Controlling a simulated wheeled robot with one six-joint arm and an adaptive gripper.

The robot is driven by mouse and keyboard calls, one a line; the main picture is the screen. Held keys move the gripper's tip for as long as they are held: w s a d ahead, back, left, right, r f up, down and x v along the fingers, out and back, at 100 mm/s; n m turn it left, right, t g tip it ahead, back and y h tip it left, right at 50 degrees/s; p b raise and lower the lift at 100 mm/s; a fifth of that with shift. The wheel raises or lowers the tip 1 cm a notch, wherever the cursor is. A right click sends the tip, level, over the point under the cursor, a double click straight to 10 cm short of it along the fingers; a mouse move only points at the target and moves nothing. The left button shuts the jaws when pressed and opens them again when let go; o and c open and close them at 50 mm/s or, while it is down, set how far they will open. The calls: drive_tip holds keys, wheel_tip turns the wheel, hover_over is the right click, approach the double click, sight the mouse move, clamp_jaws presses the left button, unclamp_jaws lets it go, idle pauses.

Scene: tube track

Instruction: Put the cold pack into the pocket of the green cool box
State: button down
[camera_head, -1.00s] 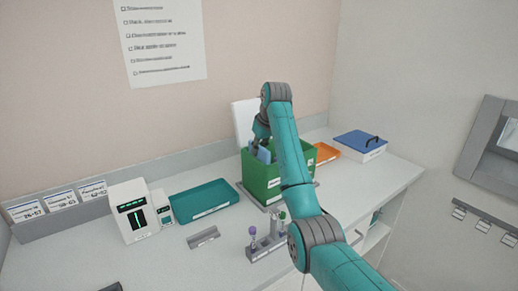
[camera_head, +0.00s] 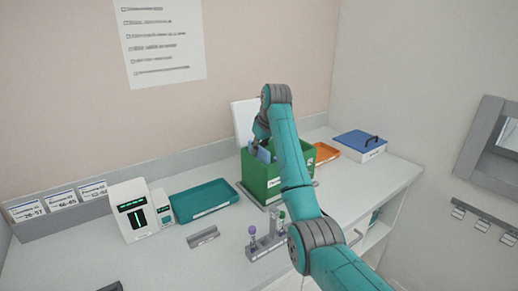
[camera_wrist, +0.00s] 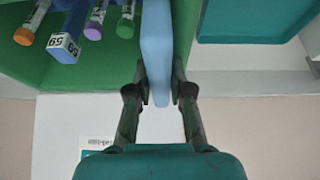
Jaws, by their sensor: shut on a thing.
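The light blue cold pack (camera_wrist: 157,45) is between the fingers of my gripper (camera_wrist: 160,95), which is shut on it near its end. In the head view, the green cool box (camera_head: 262,181) stands on the counter with its lid raised. My gripper (camera_head: 262,143) is over its left side, and the top of the pack (camera_head: 265,155) shows at the opening. In the wrist view, the pack lies along a narrow green-walled slot, beside a compartment of capped tubes (camera_wrist: 93,25). The pack's lower end is hidden, so I cannot tell how deep it sits.
A teal tray (camera_head: 205,201), a small white device (camera_head: 135,211) and a tube rack (camera_head: 266,243) are left and in front of the box. An orange tray (camera_head: 327,152) and a blue-lidded white box (camera_head: 360,145) are to its right. The front counter is partly clear.

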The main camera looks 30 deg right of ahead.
drive_tip(key=c, duration=1.2)
unclamp_jaws()
drive_tip(key=shift+s+f, duration=0.2)
drive_tip(key=shift+f, duration=0.8)
drive_tip(key=shift+o, duration=1.2)
drive_tip(key=shift+w+f, duration=0.1)
drive_tip(key=shift+f, duration=0.05)
drive_tip(key=shift+w+r, duration=0.1)
drive_tip(key=shift+r, duration=0.3)
drive_tip(key=shift+r, duration=0.25)
drive_tip(key=v, duration=0.6)
drive_tip(key=shift+s+d+r, duration=0.1)
drive_tip(key=shift+s+r, duration=0.15)
drive_tip(key=shift+r, duration=0.1)
